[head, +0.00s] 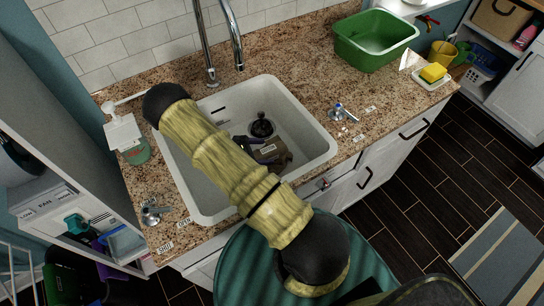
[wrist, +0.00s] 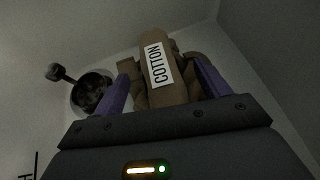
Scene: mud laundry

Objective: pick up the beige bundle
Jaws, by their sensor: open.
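The beige bundle (wrist: 181,88) carries a white label reading "COTTON" and lies in the white sink. My gripper (wrist: 160,82) is open, with its purple fingers on either side of the bundle in the wrist view. I cannot tell whether the fingers touch it. In the head view the bundle (head: 276,156) shows in the basin, partly hidden by my arm, and a purple finger shows beside it.
The sink (head: 312,130) has steep walls around my gripper. A dark round object with a knob (wrist: 92,92) is in the basin close by. A faucet (head: 236,45) rises behind. A soap dispenser (head: 126,135) and green tub (head: 374,38) stand on the counter.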

